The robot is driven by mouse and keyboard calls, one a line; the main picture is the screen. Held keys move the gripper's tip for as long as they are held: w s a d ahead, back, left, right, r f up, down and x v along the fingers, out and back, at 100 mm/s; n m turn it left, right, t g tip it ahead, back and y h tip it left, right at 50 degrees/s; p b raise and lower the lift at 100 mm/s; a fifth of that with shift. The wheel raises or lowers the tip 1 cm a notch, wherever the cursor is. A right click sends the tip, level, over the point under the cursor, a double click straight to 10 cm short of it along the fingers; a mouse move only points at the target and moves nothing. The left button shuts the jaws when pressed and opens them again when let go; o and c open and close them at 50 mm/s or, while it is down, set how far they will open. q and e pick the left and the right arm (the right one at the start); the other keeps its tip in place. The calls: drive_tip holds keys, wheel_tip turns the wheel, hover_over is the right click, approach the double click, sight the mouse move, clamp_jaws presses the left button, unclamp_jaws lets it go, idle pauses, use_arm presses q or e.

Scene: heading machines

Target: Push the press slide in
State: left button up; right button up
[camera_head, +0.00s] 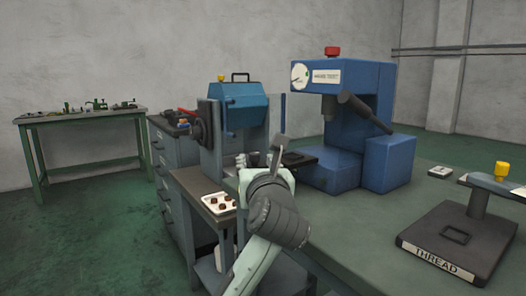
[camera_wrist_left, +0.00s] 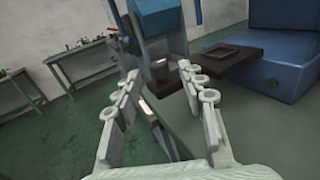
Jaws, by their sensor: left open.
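The blue press (camera_head: 345,125) stands on the green bench in the head view, with a red knob on top and a dark lever at its front. Its dark, flat slide (camera_head: 300,158) sticks out to the left at the press's foot. In the left wrist view the slide (camera_wrist_left: 222,62) lies ahead and to the right, with a square plate on it. My left gripper (camera_head: 260,160) is open and empty, in front of the slide's outer end. In the left wrist view its fingers (camera_wrist_left: 159,72) are spread, apart from the slide as far as I can tell. My right gripper is out of view.
A white tray (camera_head: 219,204) with brown pieces sits on the lower stand. A THREAD fixture (camera_head: 445,240) occupies the bench's right front.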

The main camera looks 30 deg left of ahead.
use_arm(q)
drive_tip(key=shift+w+a+f, duration=0.1)
drive_tip(key=shift+w+a, duration=0.05)
drive_tip(key=shift+w, duration=0.35)
drive_tip(key=shift+w+a, duration=0.2)
drive_tip(key=shift+a, duration=0.1)
drive_tip(key=x, duration=0.6)
drive_tip(key=shift+a, duration=0.2)
drive_tip(key=c, duration=0.9)
clamp_jaws()
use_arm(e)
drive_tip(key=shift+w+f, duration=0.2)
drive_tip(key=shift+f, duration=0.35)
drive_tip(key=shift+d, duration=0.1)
